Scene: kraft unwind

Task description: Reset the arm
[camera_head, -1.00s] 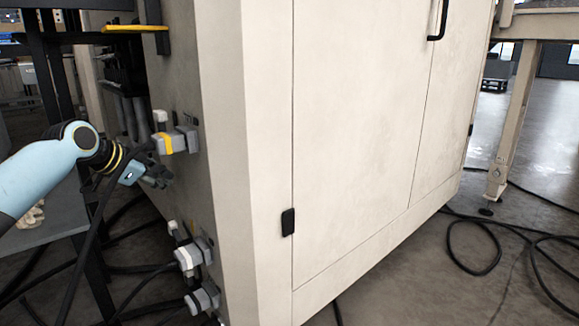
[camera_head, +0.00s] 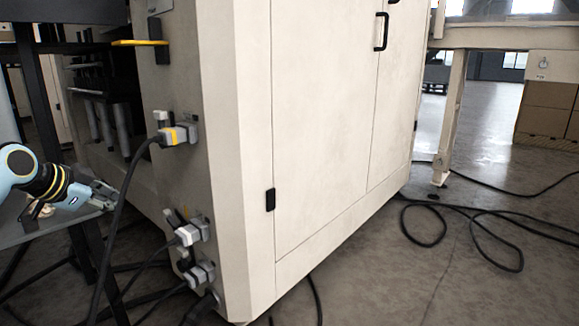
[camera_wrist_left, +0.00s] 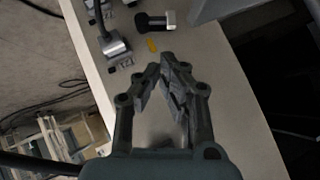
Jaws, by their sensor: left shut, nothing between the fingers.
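My left gripper (camera_head: 106,192) is at the left of the head view, to the left of the cabinet and apart from its connectors. It also shows in the left wrist view (camera_wrist_left: 168,72), where its fingertips meet with nothing between them. The beige cabinet (camera_head: 318,140) fills the middle of the head view. A grey connector with a yellow band (camera_head: 178,135) sits on the cabinet's side with a black cable running from it. My right gripper is out of view.
Two lower connectors (camera_head: 190,235) with cables are on the same cabinet side. A yellow bracket (camera_head: 140,42) juts out above. A grey table (camera_head: 40,228) lies below my left arm. Loose cables (camera_head: 425,243) lie on the floor at right.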

